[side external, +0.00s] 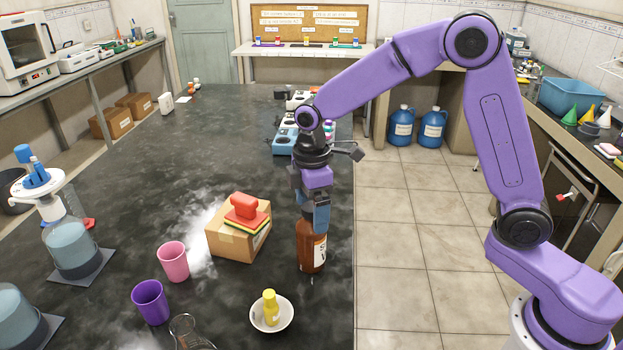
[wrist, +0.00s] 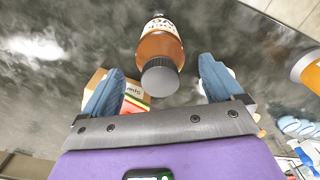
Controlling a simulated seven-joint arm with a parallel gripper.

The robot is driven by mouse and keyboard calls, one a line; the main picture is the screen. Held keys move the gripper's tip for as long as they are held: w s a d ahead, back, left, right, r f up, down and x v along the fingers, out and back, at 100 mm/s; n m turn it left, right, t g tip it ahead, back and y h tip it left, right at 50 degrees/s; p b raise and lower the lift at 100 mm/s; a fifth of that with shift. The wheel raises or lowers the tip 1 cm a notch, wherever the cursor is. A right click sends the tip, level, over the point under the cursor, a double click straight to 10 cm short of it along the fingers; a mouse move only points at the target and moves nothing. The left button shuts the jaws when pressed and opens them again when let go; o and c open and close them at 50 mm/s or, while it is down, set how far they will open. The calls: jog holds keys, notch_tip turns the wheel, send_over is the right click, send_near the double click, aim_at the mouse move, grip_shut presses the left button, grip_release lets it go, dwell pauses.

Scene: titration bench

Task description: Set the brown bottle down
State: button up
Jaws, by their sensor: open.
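The brown bottle (side external: 311,248) stands upright on the dark bench top, near its right edge. It has a white label, and its upper part is hidden by my gripper in the side view. In the wrist view the brown bottle (wrist: 160,43) shows its dark ribbed cap (wrist: 160,78) facing the camera. My gripper (side external: 316,220) points down just above and around the bottle's top. Its blue fingers (wrist: 160,70) are spread, with a gap on each side of the cap.
A cardboard box (side external: 238,240) with a red object (side external: 243,206) on top stands left of the bottle. A white bowl (side external: 271,327) with a yellow bottle (side external: 270,307) is in front. Pink (side external: 173,261) and purple (side external: 150,302) cups stand further left. The floor (side external: 395,260) lies beyond the right edge.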

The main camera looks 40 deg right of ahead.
notch_tip(320, 180, up, 9)
jog(key=shift+f, duration=0.1)
jog(key=s+d+f, duration=0.1)
jog(key=s+d, duration=0.2)
jog(key=s, duration=0.7)
jog(key=s+d+f+m, duration=0.1)
jog(key=s+d+f, duration=0.1)
jog(key=s, duration=0.7)
jog(key=s+d+f, duration=0.1)
jog(key=s+d, duration=0.3)
jog(key=s, duration=0.6)
jog(key=shift+s+d+f+m, duration=0.25)
jog(key=shift+s+f+m, duration=0.05)
jog(key=shift+f+m, duration=0.1)
